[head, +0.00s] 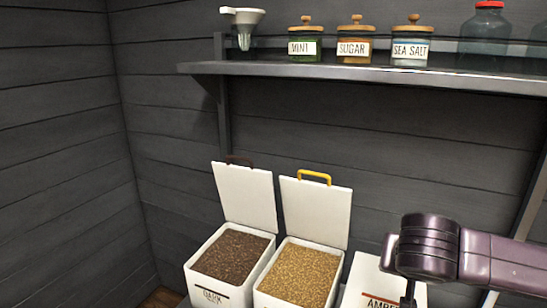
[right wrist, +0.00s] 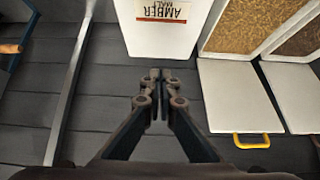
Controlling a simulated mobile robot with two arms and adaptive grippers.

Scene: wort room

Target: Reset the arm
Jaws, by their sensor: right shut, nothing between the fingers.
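My right arm (head: 430,250) comes in from the right in the head view, in front of the white bin labelled AMBER (head: 365,280). My right gripper (right wrist: 160,76) shows in the right wrist view with its fingers together and nothing between them. Its fingertips point toward the amber malt bin (right wrist: 150,42), which appears upside down there. In the head view the gripper is mostly cut off by the lower edge. My left gripper is in neither view.
Two open bins, one of dark malt (head: 232,258) and one of pale grain (head: 303,272), stand left of the amber bin with lids raised. A wall shelf (head: 350,72) above holds a funnel (head: 243,25) and several jars, including sugar (head: 354,45).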

